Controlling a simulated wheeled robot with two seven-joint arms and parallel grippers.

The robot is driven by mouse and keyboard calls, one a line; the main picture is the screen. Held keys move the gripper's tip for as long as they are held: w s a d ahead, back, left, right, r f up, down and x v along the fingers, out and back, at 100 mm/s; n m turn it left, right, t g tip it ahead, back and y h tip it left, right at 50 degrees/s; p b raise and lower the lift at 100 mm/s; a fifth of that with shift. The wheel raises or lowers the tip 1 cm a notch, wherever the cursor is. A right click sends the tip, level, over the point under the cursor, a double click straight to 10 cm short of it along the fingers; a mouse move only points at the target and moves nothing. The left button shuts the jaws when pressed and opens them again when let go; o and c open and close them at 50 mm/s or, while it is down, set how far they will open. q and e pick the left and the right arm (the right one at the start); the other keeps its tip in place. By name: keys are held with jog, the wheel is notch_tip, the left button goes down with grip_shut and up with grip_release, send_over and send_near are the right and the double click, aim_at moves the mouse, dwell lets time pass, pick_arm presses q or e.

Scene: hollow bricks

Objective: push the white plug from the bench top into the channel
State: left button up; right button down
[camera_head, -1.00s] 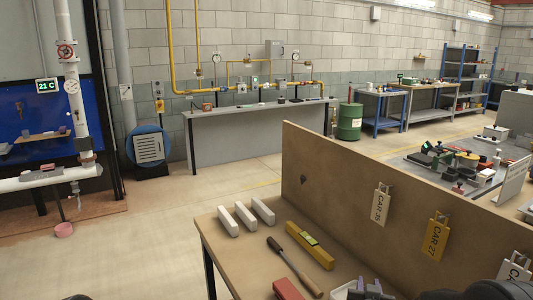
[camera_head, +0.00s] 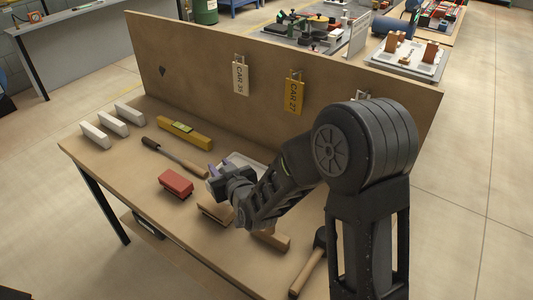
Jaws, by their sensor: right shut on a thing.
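My right gripper (camera_head: 220,182) is low over the middle of the bench top (camera_head: 130,160), between the red block and a pale tray. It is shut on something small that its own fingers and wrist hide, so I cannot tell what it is. I cannot make out a white plug or a channel for certain. Three white bars (camera_head: 113,126) lie side by side at the bench's left end, apart from the gripper. My left gripper is not in view.
A yellow level (camera_head: 184,133), a wood-handled tool (camera_head: 174,157), a red block (camera_head: 176,184), a brown block (camera_head: 215,209) and a hammer (camera_head: 308,271) lie on the bench. The pale tray (camera_head: 257,162) is behind the gripper. A back panel (camera_head: 200,70) with tags limits the far side.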

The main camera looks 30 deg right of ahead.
jog(key=w+d+r+m+g+h, duration=0.1)
jog(key=w+d+m+g+h, duration=0.15)
jog(key=d+m+h, duration=0.95)
jog(key=s+d+f+m+g+h, duration=0.1)
jog(key=s+d+m+g, duration=0.1)
jog(key=s+d+g, duration=0.2)
jog(key=s+d+f+m+g+h, duration=0.1)
jog(key=s+d+m+g, duration=0.2)
jog(key=d, duration=0.8)
jog(key=shift+s+d+f+g+h, duration=0.15)
jog(key=shift+s+f+g+h, duration=0.15)
jog(key=shift+s+g, duration=1.25)
jog(key=shift+w+g, duration=0.4)
notch_tip(320, 180, down, 6)
jog(key=shift+r+p, duration=0.1)
jog(key=shift+p, duration=0.25)
